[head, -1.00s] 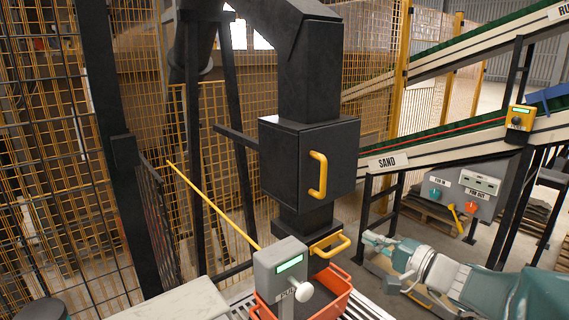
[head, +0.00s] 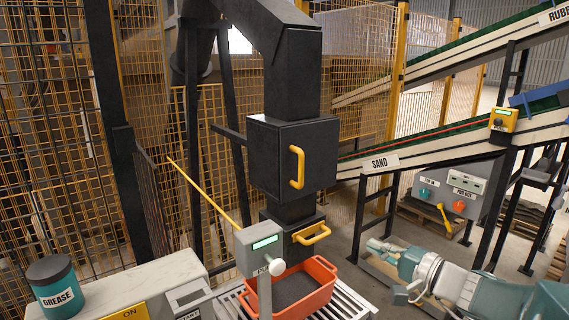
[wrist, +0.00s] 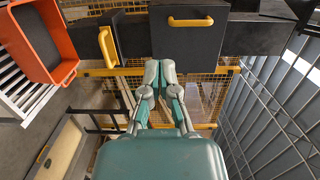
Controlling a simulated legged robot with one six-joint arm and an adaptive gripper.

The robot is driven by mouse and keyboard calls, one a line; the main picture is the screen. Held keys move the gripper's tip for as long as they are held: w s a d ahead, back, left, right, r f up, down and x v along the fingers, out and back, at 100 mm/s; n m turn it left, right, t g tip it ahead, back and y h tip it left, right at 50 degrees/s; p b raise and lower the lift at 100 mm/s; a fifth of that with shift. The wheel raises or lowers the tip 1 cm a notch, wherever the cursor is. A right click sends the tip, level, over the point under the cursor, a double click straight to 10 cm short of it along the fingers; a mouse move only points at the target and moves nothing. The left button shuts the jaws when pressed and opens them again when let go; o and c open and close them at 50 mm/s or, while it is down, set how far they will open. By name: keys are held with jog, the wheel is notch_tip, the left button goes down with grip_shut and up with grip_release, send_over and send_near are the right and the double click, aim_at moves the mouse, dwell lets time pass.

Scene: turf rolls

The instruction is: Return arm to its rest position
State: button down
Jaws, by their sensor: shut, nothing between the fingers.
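My teal and grey arm reaches in from the lower right of the head view. My gripper (head: 376,246) is at its left end, above the floor to the right of the orange tub. In the wrist view my gripper (wrist: 160,66) is in the middle with its two fingers together. Nothing shows between them. The fingers point towards the dark hopper machine and its yellow handle (wrist: 190,22), with no clear contact. The far finger is partly hidden in the head view.
The orange tub (head: 325,270) holds dark material under the black hopper column (head: 292,158). A grey panel (head: 259,245) stands before it. A grease can (head: 54,288) is at lower left. The sand conveyor (head: 430,151) and a control box (head: 455,190) are at right.

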jog(key=s+a+f+n+g+h, duration=0.25)
jog(key=s+a+g, duration=0.2)
jog(key=s, duration=0.25)
jog(key=s+a+f+n+g+h, duration=0.2)
jog(key=s+a+f+n+g, duration=0.25)
jog(key=s, duration=0.25)
jog(key=s+d+n+t+h, duration=0.1)
jog(key=s+d+n+h, duration=0.1)
jog(key=s+d+h, duration=0.4)
jog(key=shift+s+f+t+h, duration=0.3)
jog(key=shift+s+f+h, duration=0.1)
jog(key=shift+s+h, duration=0.55)
jog(key=shift+s, duration=0.1)
